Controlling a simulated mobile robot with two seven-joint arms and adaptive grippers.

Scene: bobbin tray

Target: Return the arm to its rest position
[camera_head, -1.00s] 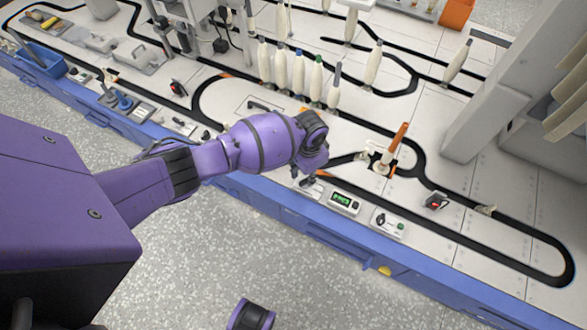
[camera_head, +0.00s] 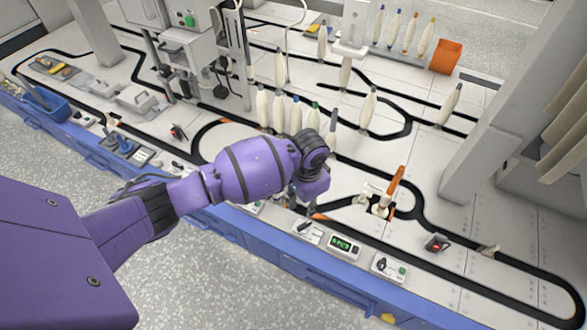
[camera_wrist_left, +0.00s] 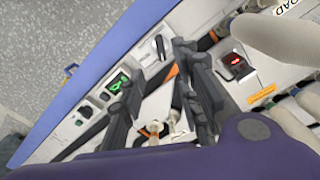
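My left arm (camera_head: 250,170) reaches in from the left over the blue front edge of the table. Its gripper (camera_wrist_left: 160,62) shows in the left wrist view as two dark fingers, spread apart with nothing held between them. In the head view the fingers are mostly hidden below the wrist. My right gripper is not in view.
A row of pale bobbins (camera_head: 281,112) stands behind my wrist. A green-display box (camera_head: 343,246) and a switch box (camera_head: 388,267) sit at the front edge. A grey machine (camera_head: 190,50) stands at the back left, an orange bin (camera_head: 446,56) at the back.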

